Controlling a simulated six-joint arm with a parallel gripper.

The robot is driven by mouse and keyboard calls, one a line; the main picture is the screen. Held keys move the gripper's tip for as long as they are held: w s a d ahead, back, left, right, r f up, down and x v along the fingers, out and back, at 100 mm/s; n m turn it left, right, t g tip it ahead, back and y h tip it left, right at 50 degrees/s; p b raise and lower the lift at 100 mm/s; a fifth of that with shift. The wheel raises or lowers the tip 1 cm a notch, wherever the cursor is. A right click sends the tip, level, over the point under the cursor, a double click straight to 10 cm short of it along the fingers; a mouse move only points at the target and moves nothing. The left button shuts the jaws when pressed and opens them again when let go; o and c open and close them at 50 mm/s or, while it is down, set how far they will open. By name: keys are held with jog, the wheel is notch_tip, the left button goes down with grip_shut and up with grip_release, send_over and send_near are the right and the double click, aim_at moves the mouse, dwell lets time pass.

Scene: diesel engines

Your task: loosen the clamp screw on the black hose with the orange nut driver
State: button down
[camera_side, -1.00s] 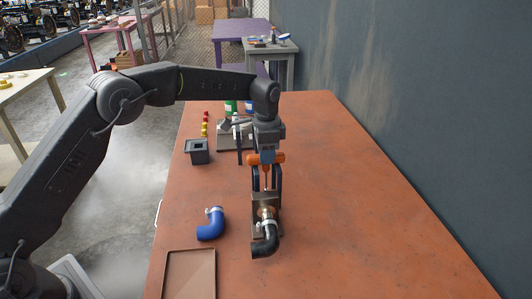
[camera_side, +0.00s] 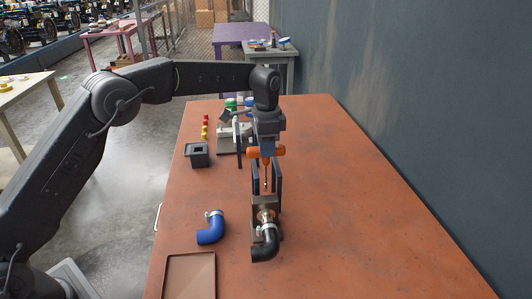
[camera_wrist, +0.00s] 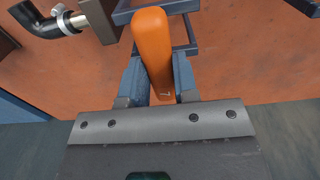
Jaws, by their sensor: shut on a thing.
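My gripper (camera_side: 266,150) is shut on the orange nut driver (camera_wrist: 153,45), whose handle stands between my fingers (camera_wrist: 160,88) in the wrist view. In the side view, its thin shaft (camera_side: 266,178) points down above the brown fixture. The black hose (camera_side: 265,247) is a bent elbow at the front of this fixture. A silvery clamp (camera_side: 267,228) sits around its pipe end. Hose (camera_wrist: 38,22) and clamp (camera_wrist: 60,14) also show at the upper left of the wrist view. I cannot tell whether the driver tip touches the clamp screw.
Dark bars (camera_side: 281,178) stand beside the driver shaft. A blue hose (camera_side: 211,232) lies left of the fixture, with a brown tray (camera_side: 189,256) in front. A dark box (camera_side: 197,158) and several red and yellow pieces (camera_side: 205,128) are further back. The table's right side is clear.

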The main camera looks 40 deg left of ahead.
notch_tip(320, 180, up, 12)
jog(key=shift+r, duration=0.25)
dwell(0.7)
dwell(0.9)
jog(key=s+d+m, duration=0.6)
jog(key=s+d, duration=0.2)
jog(key=s, duration=0.6)
notch_tip(320, 180, down, 8)
jog(key=shift+d+r, duration=0.15)
jog(key=shift+r, duration=0.1)
jog(key=shift+f, duration=0.45)
dwell(0.8)
jog(key=shift+f, duration=0.55)
dwell(0.8)
